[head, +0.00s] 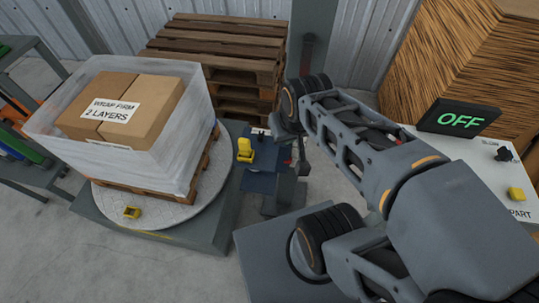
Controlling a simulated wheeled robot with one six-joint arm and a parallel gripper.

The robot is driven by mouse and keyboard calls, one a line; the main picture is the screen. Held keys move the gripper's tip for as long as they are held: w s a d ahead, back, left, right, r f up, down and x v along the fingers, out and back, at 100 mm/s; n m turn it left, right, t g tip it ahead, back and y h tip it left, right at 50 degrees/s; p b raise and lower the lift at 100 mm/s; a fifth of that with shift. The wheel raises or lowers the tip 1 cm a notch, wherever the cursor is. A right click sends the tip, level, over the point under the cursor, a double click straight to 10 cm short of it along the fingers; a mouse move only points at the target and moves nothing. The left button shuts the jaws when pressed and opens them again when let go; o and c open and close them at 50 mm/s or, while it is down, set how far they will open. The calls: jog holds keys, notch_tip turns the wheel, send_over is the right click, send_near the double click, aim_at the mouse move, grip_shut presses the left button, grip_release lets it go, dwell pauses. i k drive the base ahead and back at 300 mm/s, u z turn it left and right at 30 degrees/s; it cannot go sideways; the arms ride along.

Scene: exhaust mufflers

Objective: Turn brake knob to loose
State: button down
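No part is plainly labelled as the brake knob in the head view. A yellow part (245,150) stands upright on a dark blue plate (258,184) beside the turntable, and I cannot tell whether it is the knob. A black knob (503,153) sits on a white panel (480,175) at the right edge. My gripper (301,166) hangs down at the end of my arm, just right of the yellow part and apart from it. Its fingers are small and dark, so I cannot tell whether they are open. A small red spot shows beside it.
A round turntable (105,205) carries a pallet with wrapped boxes (135,105) on the left. A small yellow piece (132,212) lies on its rim. Wooden pallets (215,45) are stacked behind. A display (458,118) reads OFF. A yellow button (516,194) sits on the panel.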

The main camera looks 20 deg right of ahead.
aim_at(262, 134)
jog(key=z, duration=1.15)
jog(key=k, duration=0.6)
jog(key=u, duration=1.25)
jog(key=i, duration=0.5)
jog(key=z, duration=0.05)
